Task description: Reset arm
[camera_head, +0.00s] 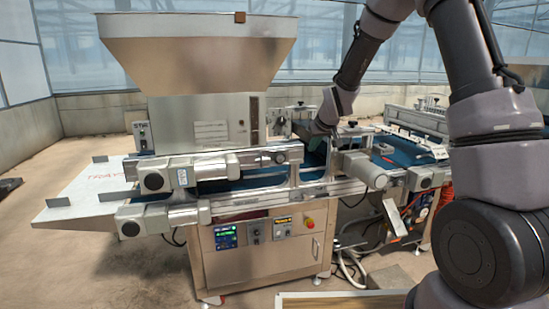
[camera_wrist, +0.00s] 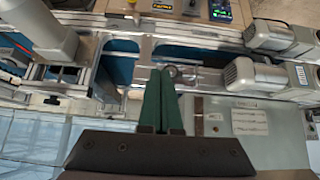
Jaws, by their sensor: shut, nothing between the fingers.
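My arm comes in from the upper right in the head view and reaches down over the tray seeder (camera_head: 197,125). My gripper (camera_wrist: 161,72) shows in the wrist view with its two green fingers together and nothing between them. The fingers point over the seeder's rails and blue conveyor belt (camera_wrist: 122,72). In the head view the gripper end is small and partly hidden behind the machine's frame, above the belt and right of the steel housing. I cannot tell whether the fingers touch the machine.
A wide steel hopper (camera_head: 197,50) tops the seeder. A control panel (camera_head: 265,231) with a red button is on its front. A pale infeed plate (camera_head: 85,190) juts out left. A second conveyor section (camera_head: 395,150) lies right. Open floor is at the front left.

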